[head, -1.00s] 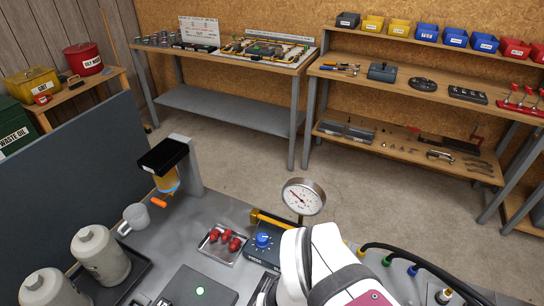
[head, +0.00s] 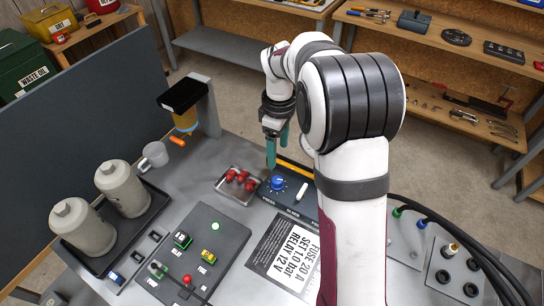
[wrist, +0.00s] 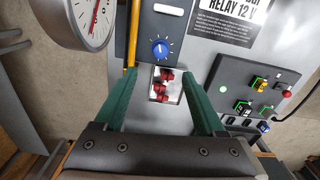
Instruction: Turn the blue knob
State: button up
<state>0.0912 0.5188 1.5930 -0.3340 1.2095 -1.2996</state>
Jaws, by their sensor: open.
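The blue knob (head: 278,183) sits on a dark panel (head: 294,199) marked PRESS, beside a white switch. In the wrist view the knob (wrist: 160,48) shows a white pointer mark and is unobstructed. My gripper (head: 277,151) has teal fingers and hangs above and behind the panel in the head view. In the wrist view my gripper (wrist: 161,70) is open and empty, with its fingers spread to either side of the line toward the knob. The fingers appear clear of the knob.
A round gauge (wrist: 92,20) stands close by the panel. A yellow bar (wrist: 130,75) runs along the panel's edge. A metal tray (head: 222,188) of red parts lies beside the knob. A box with lit switches (head: 190,255) and a printed card (head: 283,257) are nearer.

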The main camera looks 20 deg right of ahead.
aim_at(277, 179)
notch_tip(277, 179, down, 12)
jog(key=shift+r, duration=0.25)
grip_shut()
